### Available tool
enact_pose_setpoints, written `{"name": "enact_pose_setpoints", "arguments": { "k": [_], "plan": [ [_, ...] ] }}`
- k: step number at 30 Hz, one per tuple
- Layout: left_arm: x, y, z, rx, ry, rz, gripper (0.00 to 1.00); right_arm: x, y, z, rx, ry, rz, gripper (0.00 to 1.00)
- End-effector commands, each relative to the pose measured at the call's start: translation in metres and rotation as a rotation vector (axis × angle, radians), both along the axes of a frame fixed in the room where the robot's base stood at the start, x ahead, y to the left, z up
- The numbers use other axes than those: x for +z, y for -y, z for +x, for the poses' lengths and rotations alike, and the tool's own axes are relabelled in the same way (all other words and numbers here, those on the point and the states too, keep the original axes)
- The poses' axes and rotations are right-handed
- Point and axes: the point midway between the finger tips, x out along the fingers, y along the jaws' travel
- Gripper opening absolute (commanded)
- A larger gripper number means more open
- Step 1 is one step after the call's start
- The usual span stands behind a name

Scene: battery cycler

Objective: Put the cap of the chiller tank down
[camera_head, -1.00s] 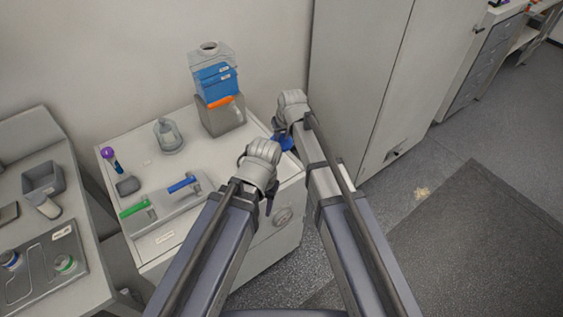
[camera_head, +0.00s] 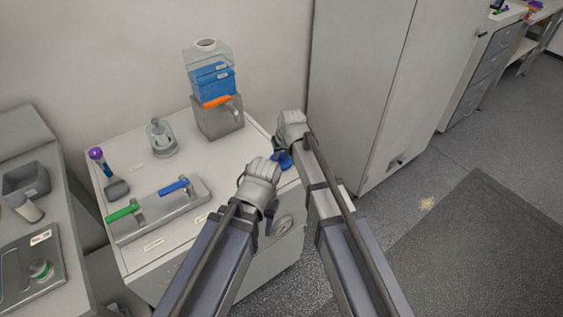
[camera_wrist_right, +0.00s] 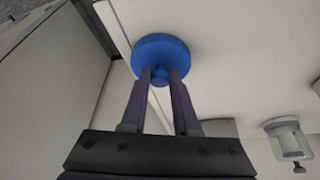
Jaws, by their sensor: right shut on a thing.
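The blue cap (camera_head: 283,159) is at the right end of the white cabinet top, by its edge. My right gripper (camera_wrist_right: 160,76) is shut on the cap's small knob, and the round disc shows beyond the fingertips in the right wrist view. I cannot tell whether the cap touches the top. The tank (camera_head: 211,80) with blue contents and an uncapped neck stands on a grey unit at the back of the cabinet. My left gripper (camera_head: 270,218) is in front of the cabinet, mostly hidden by its own wrist; its jaws cannot be made out.
The white cabinet top (camera_head: 160,250) also holds a clear glass vessel (camera_head: 162,138), a purple-capped tool (camera_head: 102,165) and a grey block with green and blue handles (camera_head: 160,208). A tall grey cabinet (camera_head: 350,90) stands close on the right. Bare top lies between vessel and block.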

Motion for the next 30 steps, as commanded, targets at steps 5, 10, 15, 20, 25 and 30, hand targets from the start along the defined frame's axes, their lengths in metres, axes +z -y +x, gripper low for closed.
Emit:
{"name": "enact_pose_setpoints", "arguments": {
  "k": [5,10,15,20,25,30],
  "plan": [
    [-0.0183,0.0000,0.0000,0.000,0.000,0.000,0.50,-0.0183,0.0000,0.0000,0.000,0.000,0.000,0.00],
    [-0.0157,0.0000,0.0000,0.000,0.000,0.000,0.50,-0.0157,0.0000,0.0000,0.000,0.000,0.000,0.00],
    [-0.0198,0.0000,0.0000,0.000,0.000,0.000,0.50,-0.0199,0.0000,0.0001,0.000,0.000,0.000,0.00],
    [-0.0178,0.0000,0.0000,0.000,0.000,0.000,0.50,-0.0178,0.0000,0.0000,0.000,0.000,0.000,0.47],
    [-0.0178,0.0000,0.0000,0.000,0.000,0.000,0.50,-0.0178,0.0000,0.0000,0.000,0.000,0.000,0.59],
    [-0.0177,0.0000,0.0000,0.000,0.000,0.000,0.50,-0.0178,0.0000,0.0000,0.000,0.000,0.000,0.59]
  ]
}}
